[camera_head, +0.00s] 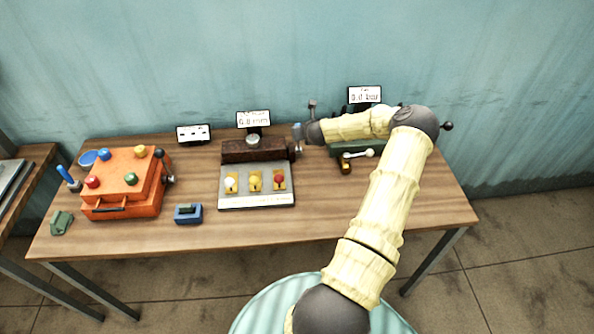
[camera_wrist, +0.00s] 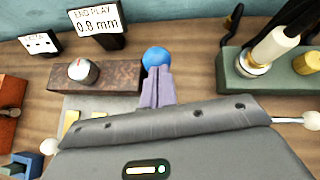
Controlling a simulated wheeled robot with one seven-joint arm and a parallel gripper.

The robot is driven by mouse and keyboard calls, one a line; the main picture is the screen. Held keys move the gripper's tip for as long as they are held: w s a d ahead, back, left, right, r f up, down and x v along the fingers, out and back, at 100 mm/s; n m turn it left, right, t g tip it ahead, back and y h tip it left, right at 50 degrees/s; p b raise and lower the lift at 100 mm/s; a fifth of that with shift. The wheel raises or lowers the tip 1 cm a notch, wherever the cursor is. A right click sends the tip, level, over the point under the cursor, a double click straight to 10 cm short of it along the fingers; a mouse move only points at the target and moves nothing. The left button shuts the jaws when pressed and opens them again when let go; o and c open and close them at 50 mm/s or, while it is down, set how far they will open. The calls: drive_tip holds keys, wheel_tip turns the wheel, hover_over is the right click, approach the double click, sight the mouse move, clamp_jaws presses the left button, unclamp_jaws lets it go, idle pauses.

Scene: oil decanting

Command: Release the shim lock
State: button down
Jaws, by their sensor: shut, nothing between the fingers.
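A brown block fixture (camera_head: 254,149) stands at the middle back of the table, with a silver round knob (camera_head: 253,141) on top; it also shows in the wrist view (camera_wrist: 115,80). A blue ball knob (camera_wrist: 156,56) sits at the block's right end in the wrist view; I take it as the shim lock's handle, though no label shows. My gripper (camera_wrist: 158,76) is shut and empty, its fingertips just in front of the ball and overlapping its lower part. I cannot tell whether they touch. The ball's lower part and any lever below it are hidden by the fingers.
A display (camera_wrist: 96,18) reads END PLAY 0.8 mm behind the block. A grey plate (camera_head: 256,199) with yellow holders lies in front. A green fixture (camera_wrist: 290,75) with a white cylinder stands at right. An orange box (camera_head: 124,180) stands left. The table's front middle is clear.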

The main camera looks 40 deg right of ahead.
drive_tip(key=shift+w+d+r, duration=0.2)
drive_tip(key=shift+w+d, duration=0.05)
drive_tip(key=shift+w, duration=0.2)
idle(0.3)
drive_tip(key=r+b+v, duration=0.1)
drive_tip(key=b+v, duration=0.3)
drive_tip(key=v, duration=0.8)
drive_tip(key=shift+d+r, duration=0.2)
drive_tip(key=shift+r, duration=0.15)
drive_tip(key=shift+s, duration=0.1)
